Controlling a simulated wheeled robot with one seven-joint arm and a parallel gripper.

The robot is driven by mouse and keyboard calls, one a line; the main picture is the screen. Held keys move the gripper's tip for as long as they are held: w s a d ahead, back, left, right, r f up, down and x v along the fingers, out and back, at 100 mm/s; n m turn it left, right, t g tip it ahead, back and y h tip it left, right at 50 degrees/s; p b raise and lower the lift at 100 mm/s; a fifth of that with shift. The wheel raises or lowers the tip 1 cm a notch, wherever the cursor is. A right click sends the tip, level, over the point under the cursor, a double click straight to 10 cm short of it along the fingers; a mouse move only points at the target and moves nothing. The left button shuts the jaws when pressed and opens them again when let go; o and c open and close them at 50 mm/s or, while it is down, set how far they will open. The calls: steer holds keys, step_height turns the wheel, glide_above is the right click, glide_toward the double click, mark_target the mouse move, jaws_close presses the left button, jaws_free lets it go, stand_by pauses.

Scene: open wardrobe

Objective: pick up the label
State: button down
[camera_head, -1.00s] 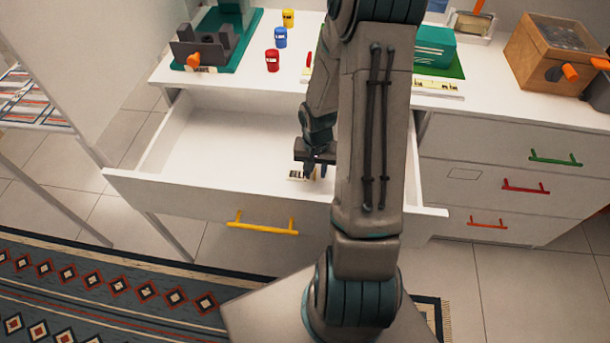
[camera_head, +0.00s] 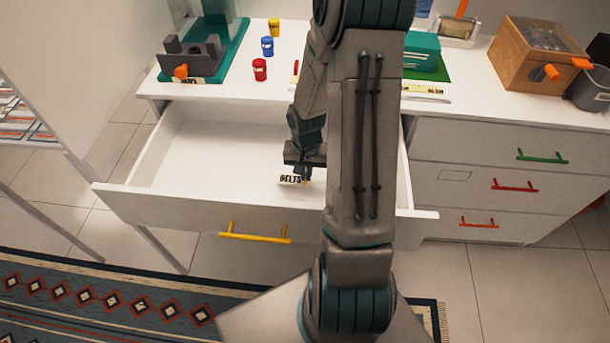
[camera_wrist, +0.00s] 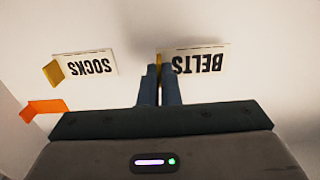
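The white label reading BELTS (camera_head: 291,180) is at the drawer, just below my gripper (camera_head: 302,168). It also shows in the wrist view (camera_wrist: 205,60), upside down, with a small yellowish tab at its left end. My gripper's two fingers (camera_wrist: 158,80) are close together with that tab between them, so it looks shut on the label. A second white label reading SOCKS (camera_wrist: 90,66), with a yellow tab, lies to the left in the wrist view. Whether the BELTS label still touches the surface is hard to tell.
The open white drawer (camera_head: 170,210) has a yellow handle (camera_head: 255,232) and looks otherwise mostly empty. An orange tab (camera_wrist: 43,108) shows at the left in the wrist view. On the top stand small jars (camera_head: 260,70), a green-based device (camera_head: 235,50) and a wooden box (camera_head: 535,65).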

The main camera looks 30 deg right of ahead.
steer(key=r, duration=0.2)
steer(key=d+r, duration=0.1)
steer(key=shift+s, duration=0.25)
steer(key=s+d+r+p, duration=0.1)
steer(key=s+d+r, duration=0.4)
steer(key=d, duration=0.4)
steer(key=shift+s+r, duration=0.4)
steer(key=shift+r, duration=0.25)
